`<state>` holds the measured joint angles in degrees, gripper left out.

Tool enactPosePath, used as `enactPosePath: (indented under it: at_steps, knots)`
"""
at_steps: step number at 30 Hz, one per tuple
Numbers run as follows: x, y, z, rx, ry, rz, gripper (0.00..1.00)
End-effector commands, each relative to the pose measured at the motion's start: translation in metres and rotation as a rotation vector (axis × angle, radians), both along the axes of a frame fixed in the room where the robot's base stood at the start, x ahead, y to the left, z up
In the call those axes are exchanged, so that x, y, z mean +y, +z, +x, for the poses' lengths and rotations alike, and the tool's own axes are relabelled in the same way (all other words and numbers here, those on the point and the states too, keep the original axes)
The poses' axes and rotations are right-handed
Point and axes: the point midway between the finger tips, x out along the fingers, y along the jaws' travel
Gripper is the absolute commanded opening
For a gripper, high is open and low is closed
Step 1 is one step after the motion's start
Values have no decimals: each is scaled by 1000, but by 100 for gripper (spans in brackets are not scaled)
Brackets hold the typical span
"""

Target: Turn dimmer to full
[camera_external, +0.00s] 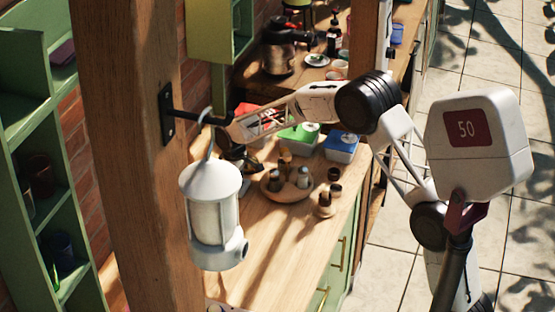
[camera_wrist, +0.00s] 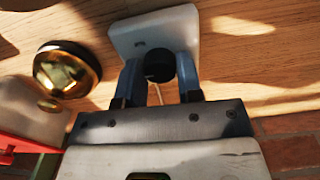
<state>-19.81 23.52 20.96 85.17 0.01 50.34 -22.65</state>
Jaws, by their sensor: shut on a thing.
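The dimmer is a pale grey-white plate (camera_wrist: 125,38) with a round black knob (camera_wrist: 159,67), in the wrist view at top centre, on the wooden counter. My gripper (camera_wrist: 160,78) has its two blue fingers on either side of the knob and is shut on it. A thin pale line runs down from the knob between the fingers. No pointer or scale on the knob can be made out, so its setting cannot be told. In the external view my arm reaches left to the counter, where the lantern's bracket and hook partly hide its end; the dimmer cannot be made out there.
A gold dome with a black rim (camera_wrist: 68,70) stands close left of the dimmer. A red-rimmed container (camera_wrist: 22,142) is at lower left. A white lantern (camera_external: 212,215) hangs from a wooden post (camera_external: 130,150). A round tray (camera_external: 270,188) with small jars and lidded tubs (camera_external: 300,136) are nearby.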

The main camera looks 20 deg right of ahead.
Motion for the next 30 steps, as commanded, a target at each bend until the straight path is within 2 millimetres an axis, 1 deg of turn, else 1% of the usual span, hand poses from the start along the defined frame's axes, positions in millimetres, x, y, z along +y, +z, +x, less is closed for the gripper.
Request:
enactPosePath:
  at_steps: [21,30]
  knots:
    - [-1,1,0,1,-675,-1,10]
    - [-1,0,0,1,-896,-1,10]
